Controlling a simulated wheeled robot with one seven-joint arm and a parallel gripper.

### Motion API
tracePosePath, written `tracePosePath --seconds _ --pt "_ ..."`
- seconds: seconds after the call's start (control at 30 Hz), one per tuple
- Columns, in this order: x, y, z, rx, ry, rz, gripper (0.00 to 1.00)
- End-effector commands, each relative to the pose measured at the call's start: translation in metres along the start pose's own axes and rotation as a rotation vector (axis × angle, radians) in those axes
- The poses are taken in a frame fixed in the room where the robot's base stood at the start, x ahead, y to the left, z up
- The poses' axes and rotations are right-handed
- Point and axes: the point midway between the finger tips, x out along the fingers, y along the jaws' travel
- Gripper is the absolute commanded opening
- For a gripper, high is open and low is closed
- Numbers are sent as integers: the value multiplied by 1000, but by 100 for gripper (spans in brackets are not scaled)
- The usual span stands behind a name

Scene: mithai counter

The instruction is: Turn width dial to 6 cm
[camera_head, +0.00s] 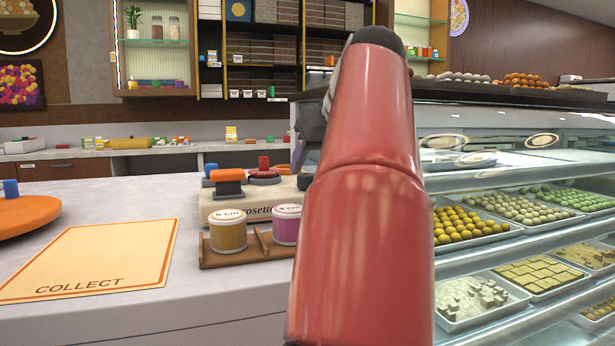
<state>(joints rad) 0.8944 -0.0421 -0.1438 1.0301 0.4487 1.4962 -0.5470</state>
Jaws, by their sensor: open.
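A cream machine (270,208) with lettering reading "rosett…" stands on the counter, its right part hidden behind my red arm. On its top are an orange block-shaped knob (228,175) and a red knob (264,172). I cannot tell which of these, if any, is the width dial, and no dial setting can be read. In front, a wooden rack (225,261) holds a gold ribbon spool (228,236) and a purple spool (287,228), both with "cm" labels on top. My arm covers the middle of the view and my gripper's fingers are not visible.
A yellow mat (100,250) marked "COLLECT" lies on the counter at left, beside an orange disc (22,217) with a blue knob. A glass display case (520,180) with trays of sweets stands close on the right. The counter behind the mat is clear.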

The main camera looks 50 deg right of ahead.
Motion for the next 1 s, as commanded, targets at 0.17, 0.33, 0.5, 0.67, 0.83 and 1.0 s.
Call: tracePosePath --seconds 0.17,0.33,0.5,0.67,0.83,1.0 --pt "29 0 2 1 -3 -1 57" --pt "41 0 1 0 -1 0 57" --pt "42 0 0 1 0 0 57" --pt "42 0 0 0 0 0 51" --pt "42 0 0 0 -1 0 29" --pt "42 0 0 0 0 0 13"
